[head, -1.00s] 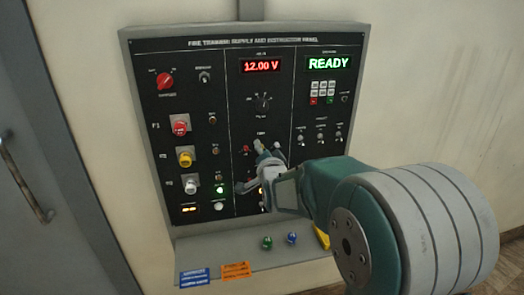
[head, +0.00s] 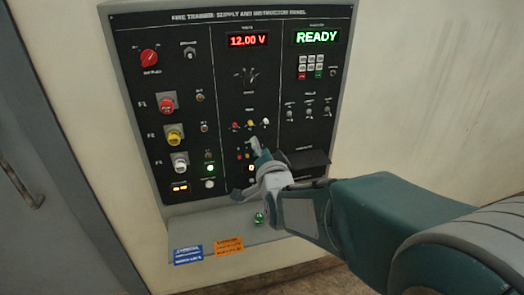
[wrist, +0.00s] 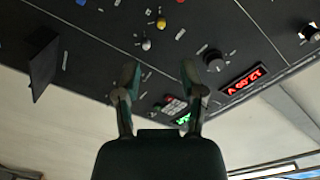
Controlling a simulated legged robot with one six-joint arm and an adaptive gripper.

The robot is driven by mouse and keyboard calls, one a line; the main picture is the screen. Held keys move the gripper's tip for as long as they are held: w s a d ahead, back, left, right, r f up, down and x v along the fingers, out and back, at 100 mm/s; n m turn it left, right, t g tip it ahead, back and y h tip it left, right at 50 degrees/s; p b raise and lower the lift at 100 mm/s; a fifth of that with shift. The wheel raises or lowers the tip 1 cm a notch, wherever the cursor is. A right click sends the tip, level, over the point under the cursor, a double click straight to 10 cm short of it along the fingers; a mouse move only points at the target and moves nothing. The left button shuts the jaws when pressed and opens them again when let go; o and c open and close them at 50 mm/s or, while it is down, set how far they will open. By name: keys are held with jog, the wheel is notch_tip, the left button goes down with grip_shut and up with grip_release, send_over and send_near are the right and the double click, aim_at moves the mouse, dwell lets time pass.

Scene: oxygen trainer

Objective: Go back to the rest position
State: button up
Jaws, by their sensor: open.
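My gripper (head: 248,170) is in front of the lower middle of the black trainer panel (head: 225,110) in the head view, its two fingers spread apart. In the wrist view my gripper (wrist: 160,78) is open, with nothing held between its fingers. The panel fills the upper part of that view, upside down and apart from the fingertips. My forearm runs from the lower right of the head view and hides part of the panel's lower right and the shelf.
A grey shelf (head: 208,222) juts out below the panel, with a green knob (head: 259,218) and two labels. A black box (head: 308,160) sticks out from the panel's lower right. A grey door (head: 40,200) is at left. Bare wall lies to the right.

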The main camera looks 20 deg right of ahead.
jog(key=shift+s, duration=0.5)
jog(key=s+f+n+g, duration=0.2)
jog(key=s+n+g, duration=0.3)
jog(key=s, duration=0.7)
jog(key=s+f+n+g, duration=0.2)
jog(key=s+n+g, duration=0.3)
jog(key=s, duration=0.7)
jog(key=shift+s+n+g, duration=0.35)
jog(key=shift+n+g, duration=0.05)
jog(key=shift+g, duration=0.7)
jog(key=shift+o, duration=0.4)
jog(key=shift+d, duration=0.1)
dwell(0.8)
